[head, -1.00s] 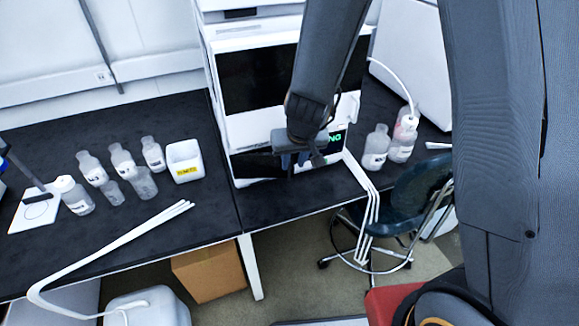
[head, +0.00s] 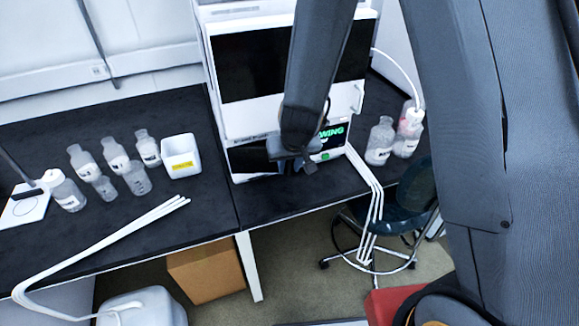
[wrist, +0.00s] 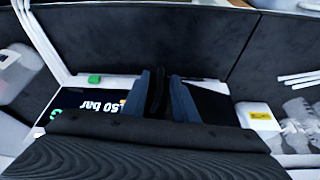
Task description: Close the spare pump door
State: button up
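A white instrument stack (head: 222,100) stands on the black bench. Its large front panel has a dark window (head: 262,68) and a pale handle (head: 357,97) at the right; it looks flush with the stack. The low module beneath has a dark panel (head: 252,157) at the left and a lit green-and-white display (head: 333,136), partly hidden by my arm. Nothing marks which part is the spare pump door. My gripper (head: 295,163) is in front of this low module. In the wrist view its fingers (wrist: 163,92) are apart, with a thin dark part between them that I cannot identify.
Several bottles (head: 118,158) and a white yellow-labelled tub (head: 181,158) stand left of the stack. Bottles (head: 380,142) stand at its right. White tubes (head: 374,205) hang over the bench edge near a dark stool (head: 408,205).

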grip_shut()
dwell(1.4)
